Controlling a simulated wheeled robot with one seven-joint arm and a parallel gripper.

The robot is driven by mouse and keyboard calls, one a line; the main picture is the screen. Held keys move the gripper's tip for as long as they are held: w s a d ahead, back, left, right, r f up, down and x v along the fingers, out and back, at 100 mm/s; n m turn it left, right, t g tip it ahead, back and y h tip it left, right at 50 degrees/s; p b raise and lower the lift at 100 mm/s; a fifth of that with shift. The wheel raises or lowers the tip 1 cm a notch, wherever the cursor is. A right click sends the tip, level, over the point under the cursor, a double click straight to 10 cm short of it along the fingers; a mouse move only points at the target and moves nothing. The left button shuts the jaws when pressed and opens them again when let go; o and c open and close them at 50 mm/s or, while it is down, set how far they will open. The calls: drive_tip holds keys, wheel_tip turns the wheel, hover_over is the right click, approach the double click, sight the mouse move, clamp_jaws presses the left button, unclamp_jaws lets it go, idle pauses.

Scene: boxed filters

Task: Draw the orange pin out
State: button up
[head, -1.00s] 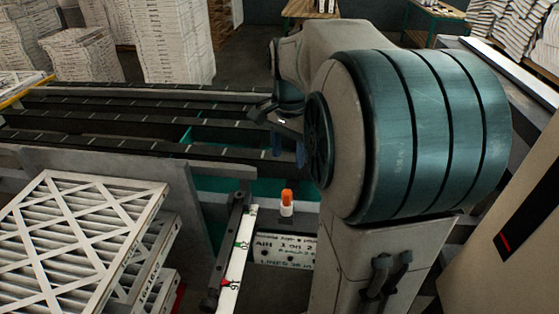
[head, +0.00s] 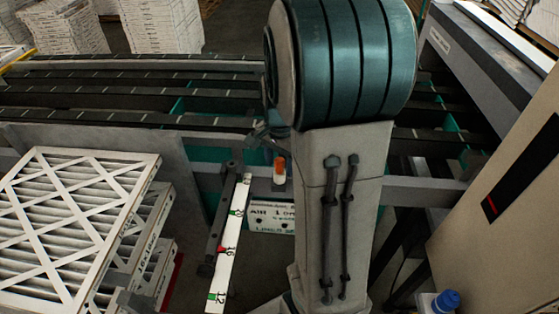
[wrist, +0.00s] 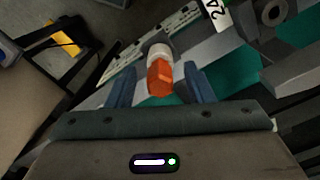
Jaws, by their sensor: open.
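The orange pin (head: 280,164) stands in a pale collar on the conveyor's side rail, just left of my arm in the head view. In the wrist view the orange pin (wrist: 160,77) lies between the two blue fingers of my gripper (wrist: 158,85), with a white-grey collar (wrist: 157,51) at its far end. My gripper is open, with visible gaps on both sides of the pin. In the head view the gripper is mostly hidden behind my arm.
A white marked scale strip (head: 231,242) and a lettered plate (head: 271,218) sit beside and below the pin. Stacked pleated filters (head: 75,225) stand at the left. Conveyor belts (head: 120,118) run behind. A beige cabinet (head: 500,220) and a blue-capped item (head: 445,301) are at right.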

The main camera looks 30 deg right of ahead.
clamp_jaws()
drive_tip(key=shift+r, duration=0.1)
drive_tip(key=shift+r, duration=0.1)
drive_tip(key=shift+r+p, duration=2.5)
drive_tip(key=shift+r, duration=0.5)
drive_tip(key=shift+r, duration=0.1)
wheel_tip(320, 180, up, 9)
drive_tip(key=p, duration=0.7)
